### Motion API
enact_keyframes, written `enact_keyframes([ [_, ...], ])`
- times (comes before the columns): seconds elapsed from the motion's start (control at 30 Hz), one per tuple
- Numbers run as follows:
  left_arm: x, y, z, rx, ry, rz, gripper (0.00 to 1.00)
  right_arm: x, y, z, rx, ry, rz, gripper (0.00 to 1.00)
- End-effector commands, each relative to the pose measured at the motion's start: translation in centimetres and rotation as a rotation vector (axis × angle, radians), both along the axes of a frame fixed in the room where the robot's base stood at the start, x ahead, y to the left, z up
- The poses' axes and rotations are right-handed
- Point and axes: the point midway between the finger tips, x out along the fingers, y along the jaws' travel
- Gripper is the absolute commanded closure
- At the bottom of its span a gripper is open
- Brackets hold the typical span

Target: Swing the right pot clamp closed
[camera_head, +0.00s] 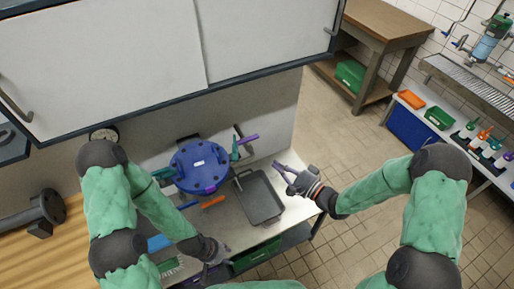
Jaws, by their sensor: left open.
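A round pot with a blue lid (200,166) stands on the counter below the white cabinets. The right pot clamp (238,147), teal with a purple handle, sticks out up and to the right from the lid's right edge. A teal left clamp (163,173) is at the lid's left edge. My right gripper (279,174) is to the right of the pot, apart from the right clamp, with its fingers spread and empty. My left gripper (206,274) is low in the picture, below the pot, open and away from both clamps. Fine detail of the clamp's latch is too small to tell.
A dark grey tray (259,198) lies right of the pot. An orange object (213,202) and a blue one lie in front of the pot. The cabinets (110,60) overhang the counter's back. A dark pipe fitting (38,212) is at far left.

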Motion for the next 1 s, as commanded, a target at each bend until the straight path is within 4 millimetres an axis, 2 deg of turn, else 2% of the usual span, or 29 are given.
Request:
enact_keyframes([
  [0.17,0.0,0.0,-0.2,0.000,0.001,0.001,0.58,1.4,1.5,-0.1,-0.002,-0.002,0.005,1.00],
  [0.6,0.0,0.0,-0.6,0.000,0.000,0.000,0.58,7.0,7.3,-0.1,-0.002,-0.002,0.003,1.00],
  [0.8,0.0,0.0,-0.6,0.000,0.000,0.000,0.58,6.9,9.9,0.0,-0.002,-0.002,0.002,1.00],
  [1.0,0.0,0.0,-0.6,0.000,0.000,0.000,0.58,6.9,10.9,0.0,-0.001,-0.001,0.000,1.00],
])
